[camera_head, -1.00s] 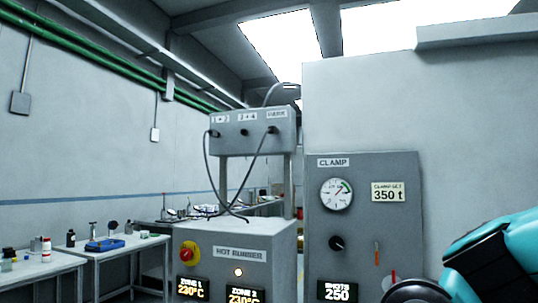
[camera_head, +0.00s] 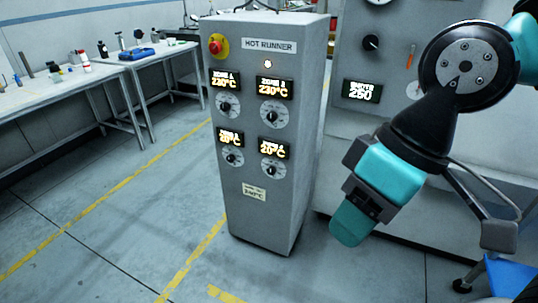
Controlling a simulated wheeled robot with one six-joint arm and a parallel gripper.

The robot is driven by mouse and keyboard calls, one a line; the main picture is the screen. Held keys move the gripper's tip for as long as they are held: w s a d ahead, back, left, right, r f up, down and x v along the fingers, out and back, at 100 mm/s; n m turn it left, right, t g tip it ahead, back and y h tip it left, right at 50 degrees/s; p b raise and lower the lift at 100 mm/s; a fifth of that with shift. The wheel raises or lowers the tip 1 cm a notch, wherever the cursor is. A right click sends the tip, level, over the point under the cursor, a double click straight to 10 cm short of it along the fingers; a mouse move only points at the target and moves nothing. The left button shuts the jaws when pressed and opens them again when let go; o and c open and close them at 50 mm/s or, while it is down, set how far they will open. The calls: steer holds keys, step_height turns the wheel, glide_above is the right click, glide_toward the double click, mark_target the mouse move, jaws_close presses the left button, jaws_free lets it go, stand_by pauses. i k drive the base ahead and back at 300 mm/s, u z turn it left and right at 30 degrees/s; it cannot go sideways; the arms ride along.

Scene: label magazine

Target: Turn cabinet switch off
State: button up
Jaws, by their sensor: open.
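The grey hot runner cabinet (camera_head: 250,200) stands left of centre on the floor. Its red knob on a yellow round plate (camera_head: 217,44) sits at the upper left of its front. I cannot read the knob's position. A small lamp (camera_head: 267,64) glows below the HOT RUNNER label, and the zone displays (camera_head: 274,87) are lit. My gripper (camera_head: 352,222) hangs at the end of my teal and black arm, right of the cabinet and apart from it. It is open; its fingertips are hard to make out and nothing shows in it.
Several dials (camera_head: 272,114) are on the cabinet front. The clamp panel (camera_head: 345,60) stands behind my arm. Workbenches (camera_head: 85,80) with small items line the left wall. A blue seat (camera_head: 510,278) is at the lower right. The floor before the cabinet is clear, with yellow lines.

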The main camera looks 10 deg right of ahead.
mark_target(215, 48)
steer(key=u, duration=2.05)
steer(key=i, duration=2.75)
steer(key=z, duration=3.2)
